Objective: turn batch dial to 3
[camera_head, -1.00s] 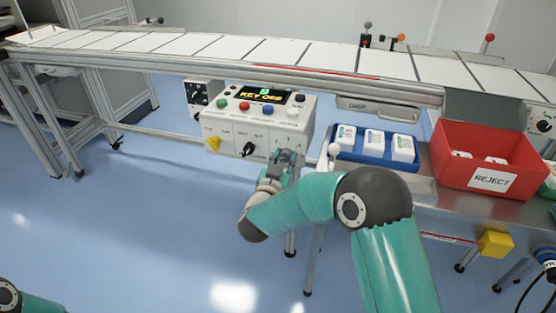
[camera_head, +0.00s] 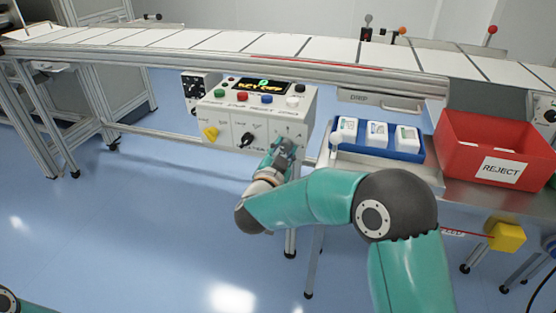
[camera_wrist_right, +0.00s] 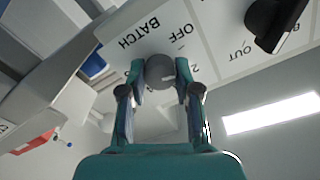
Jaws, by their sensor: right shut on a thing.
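The control panel (camera_head: 235,130) is a white box with coloured buttons, a dark display and a row of controls on its front. The batch dial (camera_wrist_right: 160,70) is a round grey knob beside the "BATCH" and "OFF" labels in the right wrist view. My right gripper (camera_wrist_right: 160,78) is shut on the dial, one finger on each side of it. In the head view my right gripper (camera_head: 284,148) is at the panel's right end and hides the dial. The dial's pointer setting cannot be read. My left gripper is out of view.
A black key-like knob (camera_head: 247,139) and a yellow knob (camera_head: 210,133) sit left of the dial. A blue tray (camera_head: 350,153) with white packs and a red reject bin (camera_head: 458,160) stand right of the panel. The conveyor (camera_head: 230,42) runs behind.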

